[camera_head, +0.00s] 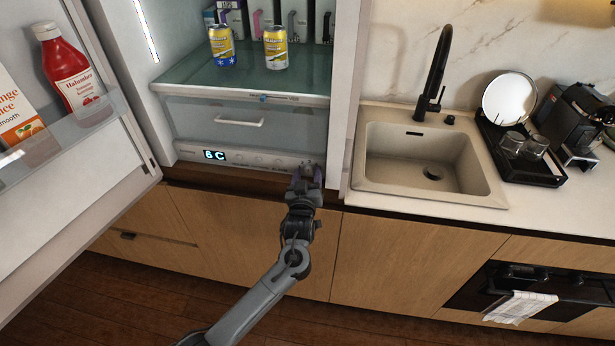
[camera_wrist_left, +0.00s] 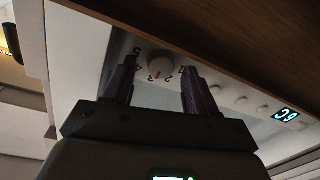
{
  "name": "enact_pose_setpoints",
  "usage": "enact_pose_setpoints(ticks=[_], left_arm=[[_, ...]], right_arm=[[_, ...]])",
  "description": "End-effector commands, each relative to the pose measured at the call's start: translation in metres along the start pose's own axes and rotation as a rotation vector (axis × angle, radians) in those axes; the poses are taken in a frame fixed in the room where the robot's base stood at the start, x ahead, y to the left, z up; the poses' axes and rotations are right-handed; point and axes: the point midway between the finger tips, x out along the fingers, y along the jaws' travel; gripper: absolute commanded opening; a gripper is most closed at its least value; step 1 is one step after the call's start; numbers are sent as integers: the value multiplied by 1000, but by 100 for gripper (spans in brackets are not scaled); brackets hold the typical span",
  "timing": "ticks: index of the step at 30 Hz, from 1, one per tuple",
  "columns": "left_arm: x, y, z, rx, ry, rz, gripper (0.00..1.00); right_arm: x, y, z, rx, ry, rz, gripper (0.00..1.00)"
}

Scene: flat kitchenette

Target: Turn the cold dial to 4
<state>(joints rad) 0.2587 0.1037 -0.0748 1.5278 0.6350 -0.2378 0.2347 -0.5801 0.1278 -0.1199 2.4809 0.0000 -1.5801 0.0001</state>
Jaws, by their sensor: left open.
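In the head view my left gripper (camera_head: 306,176) is at the right end of the control panel (camera_head: 243,159) and hides the dial. My right gripper is not in view.
The panel's lit display (camera_head: 214,155) reads 6 C, with small round buttons beside it. A drawer (camera_head: 240,121) is above, with cans on the shelf (camera_head: 245,78). The open fridge door (camera_head: 60,190) stands at left. A wooden cabinet front (camera_head: 250,235) lies below; a sink (camera_head: 425,160) is right.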

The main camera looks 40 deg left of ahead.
Motion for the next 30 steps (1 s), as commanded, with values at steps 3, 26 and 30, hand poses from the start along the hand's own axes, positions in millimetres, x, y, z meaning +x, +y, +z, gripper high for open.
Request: enact_pose_setpoints(ticks=[3, 26, 30], left_arm=[[2, 0, 0, 0, -1, 0, 57], [1, 0, 0, 15, 0, -1, 1], [1, 0, -2, 59, 2, 0, 1]], right_arm=[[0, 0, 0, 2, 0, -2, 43], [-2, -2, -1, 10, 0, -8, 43], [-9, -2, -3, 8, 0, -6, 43]])
